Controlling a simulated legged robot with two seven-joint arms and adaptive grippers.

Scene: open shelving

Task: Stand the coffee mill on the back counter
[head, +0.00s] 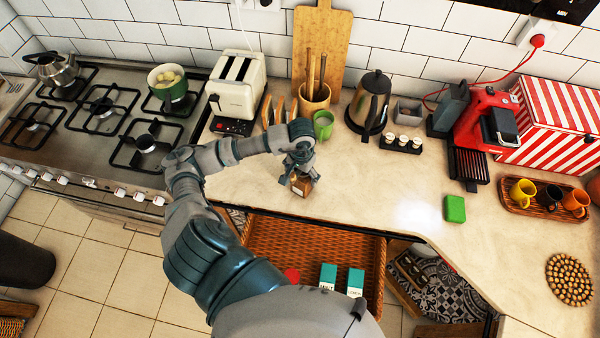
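The coffee mill (301,186) looks like a small brown block with a paler front, partly hidden under my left gripper. It is over the front strip of the stone counter (370,195), near the edge above the wicker drawer. My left gripper (300,171) points down with its fingers around the upper part of the mill and looks shut on it. Whether the mill's base touches the counter is hard to tell. My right gripper is not in view.
Behind stand a toaster (237,85), utensil pot (314,97), green mug (323,125) and kettle (368,103). A red coffee machine (486,120) and cup tray (547,213) are right. A wicker drawer (262,236) hangs open below. The mid-counter is clear around a green sponge (454,208).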

